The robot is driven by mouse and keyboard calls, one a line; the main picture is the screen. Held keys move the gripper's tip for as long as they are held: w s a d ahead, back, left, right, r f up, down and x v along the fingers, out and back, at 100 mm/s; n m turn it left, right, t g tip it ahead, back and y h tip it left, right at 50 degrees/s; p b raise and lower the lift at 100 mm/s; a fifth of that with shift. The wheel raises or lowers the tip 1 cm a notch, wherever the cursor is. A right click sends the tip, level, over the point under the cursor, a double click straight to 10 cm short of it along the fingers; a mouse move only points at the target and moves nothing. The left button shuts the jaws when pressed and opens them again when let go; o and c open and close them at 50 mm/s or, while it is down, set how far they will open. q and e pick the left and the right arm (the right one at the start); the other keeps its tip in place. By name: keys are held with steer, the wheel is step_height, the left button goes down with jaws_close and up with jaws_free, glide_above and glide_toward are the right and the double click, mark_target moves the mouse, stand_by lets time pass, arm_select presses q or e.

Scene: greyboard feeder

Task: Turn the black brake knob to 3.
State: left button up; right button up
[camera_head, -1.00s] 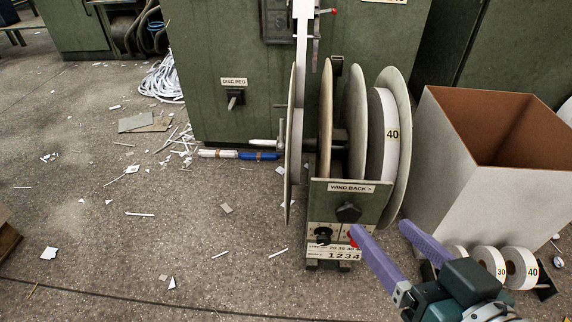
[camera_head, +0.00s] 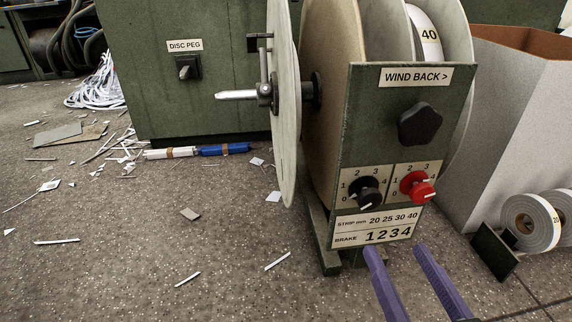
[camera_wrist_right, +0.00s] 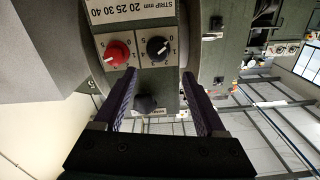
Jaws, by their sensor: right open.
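The knob also shows in the right wrist view (camera_wrist_right: 157,48), ahead of the fingertips. My right gripper (camera_head: 398,249) is open and empty, with purple fingers low in front of the plate, below the dials and apart from the knob. In the right wrist view its fingers (camera_wrist_right: 160,76) stand apart. My left gripper is out of view.
A red knob (camera_head: 416,188) sits just right of the black one. A larger black wind-back knob (camera_head: 421,123) is above. A big disc (camera_head: 284,110) stands at the plate's left. A cardboard box (camera_head: 510,130) and paper rolls (camera_head: 530,222) stand at right.

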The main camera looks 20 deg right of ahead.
mark_target(373, 201)
steer(key=b+x, duration=0.4)
steer(key=x, duration=0.5)
steer(key=shift+d, duration=0.15)
steer(key=shift+w+d, duration=0.1)
steer(key=shift+w, duration=0.15)
steer(key=shift+s, duration=0.1)
jaws_close()
